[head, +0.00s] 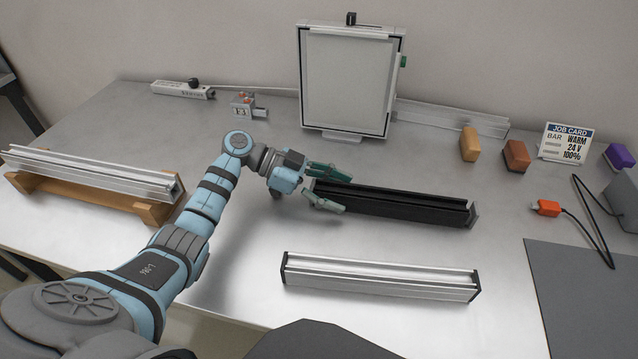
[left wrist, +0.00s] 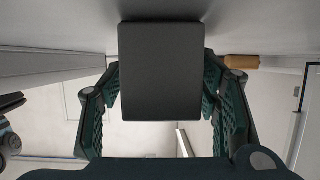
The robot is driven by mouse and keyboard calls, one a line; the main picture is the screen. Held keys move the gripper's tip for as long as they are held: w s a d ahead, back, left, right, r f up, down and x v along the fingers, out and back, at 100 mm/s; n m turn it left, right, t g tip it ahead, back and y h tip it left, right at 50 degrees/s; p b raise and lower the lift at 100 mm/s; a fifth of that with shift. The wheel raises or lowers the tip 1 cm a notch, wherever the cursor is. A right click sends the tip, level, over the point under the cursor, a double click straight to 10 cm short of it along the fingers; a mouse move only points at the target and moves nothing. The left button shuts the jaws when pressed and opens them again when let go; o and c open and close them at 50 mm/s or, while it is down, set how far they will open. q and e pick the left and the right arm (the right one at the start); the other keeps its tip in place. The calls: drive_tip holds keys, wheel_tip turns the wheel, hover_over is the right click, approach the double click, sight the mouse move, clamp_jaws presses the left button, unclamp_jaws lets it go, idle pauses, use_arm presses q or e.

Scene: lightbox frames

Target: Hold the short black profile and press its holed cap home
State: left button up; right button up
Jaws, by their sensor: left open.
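The short black profile (head: 400,206) lies flat on the metal bench, right of centre, with an open channel along its top. My left gripper (head: 328,190) is at its left end, with one finger beyond it and one on the near side. In the left wrist view, a plain dark rectangular end face (left wrist: 160,72) sits between the two spread fingers (left wrist: 163,112), with gaps visible low on both sides. No hole shows in that face. My right gripper is out of view.
A silver profile with black ends (head: 380,277) lies in front. Another silver profile (head: 95,172) rests on a wooden cradle (head: 150,211) at left. A framed panel (head: 345,85) stands behind. Coloured blocks, a job card (head: 565,143) and an orange connector (head: 546,208) are at right.

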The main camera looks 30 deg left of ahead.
use_arm(q)
drive_tip(key=shift+c, duration=1.4)
drive_tip(key=shift+c, duration=0.6)
clamp_jaws()
